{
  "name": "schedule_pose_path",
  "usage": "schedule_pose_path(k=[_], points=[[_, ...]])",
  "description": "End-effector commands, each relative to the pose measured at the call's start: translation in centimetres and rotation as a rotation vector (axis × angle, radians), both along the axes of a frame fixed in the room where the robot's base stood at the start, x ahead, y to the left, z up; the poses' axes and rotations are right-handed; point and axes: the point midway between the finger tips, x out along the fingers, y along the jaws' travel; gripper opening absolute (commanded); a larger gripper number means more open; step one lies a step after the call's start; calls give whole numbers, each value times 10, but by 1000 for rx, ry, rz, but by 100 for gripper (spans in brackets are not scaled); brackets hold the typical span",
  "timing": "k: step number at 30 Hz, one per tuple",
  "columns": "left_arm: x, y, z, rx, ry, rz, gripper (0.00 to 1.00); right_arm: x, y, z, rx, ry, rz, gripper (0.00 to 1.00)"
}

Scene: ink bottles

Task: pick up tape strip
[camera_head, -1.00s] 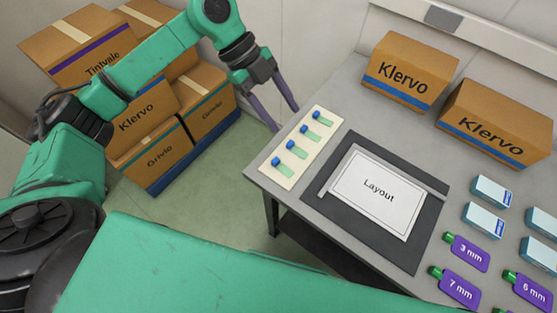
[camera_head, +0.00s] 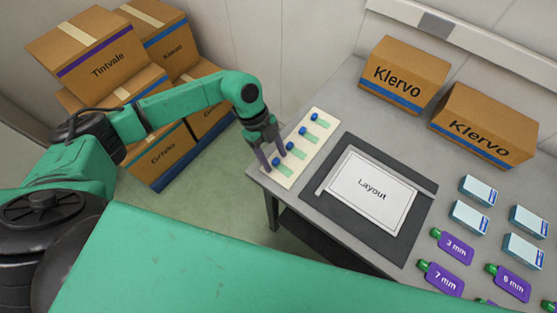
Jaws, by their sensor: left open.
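Several green tape strips with blue ends lie in a row on a cream card at the table's left edge. The nearest strip (camera_head: 284,169) is at the card's lower end, and the farthest strip (camera_head: 321,123) is at its upper end. The cream card (camera_head: 309,162) lies flat. My left gripper (camera_head: 273,162) is open, its dark purple fingers pointing down over the card's left side, close to the nearest strip. I cannot tell whether the fingertips touch the card or a strip. My right gripper is not in view.
A dark mat (camera_head: 340,217) with a white Layout sheet (camera_head: 370,197) lies right of the card. Klervo boxes (camera_head: 404,78) stand at the table's back. Small pale boxes (camera_head: 478,190) and purple tags (camera_head: 453,246) lie at the right. More cartons (camera_head: 105,65) are stacked on the floor left.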

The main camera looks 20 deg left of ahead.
Motion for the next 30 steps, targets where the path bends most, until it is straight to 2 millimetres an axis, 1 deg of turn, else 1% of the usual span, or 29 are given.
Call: schedule_pose_path(k=[3, 4, 5, 6, 8, 9, 18, 22, 26, 29, 30], points=[[0, 0, 0, 0, 0, 0, 62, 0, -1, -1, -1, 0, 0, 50], [0, 0, 0, 0, 0, 0, 59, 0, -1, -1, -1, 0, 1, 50], [0, 0, 0, 0, 0, 0, 47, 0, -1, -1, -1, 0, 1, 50], [0, 0, 0, 0, 0, 0, 32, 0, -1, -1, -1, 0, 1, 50], [0, 0, 0, 0, 0, 0, 9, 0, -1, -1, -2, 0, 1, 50], [0, 0, 0, -1, 0, -1, 4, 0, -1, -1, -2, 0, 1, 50], [0, 0, 1, -1, -1, -1, 4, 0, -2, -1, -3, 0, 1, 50], [1, 0, 9, -3, -2, -2, 4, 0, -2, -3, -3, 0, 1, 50], [1, 0, 30, -1, -5, -2, 4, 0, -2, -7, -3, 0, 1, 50], [2, 0, 59, -2, -9, -3, 4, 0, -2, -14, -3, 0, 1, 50], [2, 0, 74, -4, -10, -2, 4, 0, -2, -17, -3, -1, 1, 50]])
